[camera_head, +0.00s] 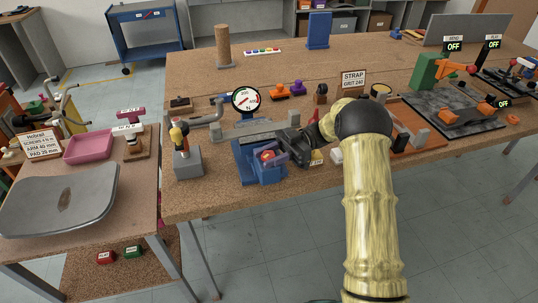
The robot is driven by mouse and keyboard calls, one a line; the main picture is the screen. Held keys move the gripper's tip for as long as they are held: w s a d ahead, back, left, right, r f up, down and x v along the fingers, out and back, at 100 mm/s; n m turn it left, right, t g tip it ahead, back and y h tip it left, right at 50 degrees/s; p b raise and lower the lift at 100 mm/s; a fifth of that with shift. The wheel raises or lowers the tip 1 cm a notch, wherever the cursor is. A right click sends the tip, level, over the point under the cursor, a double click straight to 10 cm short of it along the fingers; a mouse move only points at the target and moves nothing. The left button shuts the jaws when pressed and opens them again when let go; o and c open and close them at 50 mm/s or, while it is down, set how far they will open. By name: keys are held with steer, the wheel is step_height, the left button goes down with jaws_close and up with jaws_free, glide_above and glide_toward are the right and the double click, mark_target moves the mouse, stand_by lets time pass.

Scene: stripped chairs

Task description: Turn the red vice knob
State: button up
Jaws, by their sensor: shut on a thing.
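The blue vice (248,173) stands at the front edge of the wooden workbench, left of my arm. Its red knob (267,155) shows on the near, upper side of the vice. My gripper (269,157) reaches in from the right, with its dark body just right of the vice. Its fingers are at the knob, one to either side, and are shut on it. The knob is partly hidden by the fingers, so its turn angle cannot be told.
A round dial (245,99) marked N stands behind the vice. A grey block with a small lever (187,162) is to the left. A grey rail (240,130) lies behind. A STRAP sign (353,80) stands farther back. A pink tray (89,148) is on the left table.

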steer(key=shift+w+a+r, duration=0.1)
steer(key=shift+r, duration=0.15)
steer(key=o, duration=1)
steer(key=shift+f, duration=0.15)
steer(key=shift+w, duration=0.1)
steer(key=v, duration=1.2)
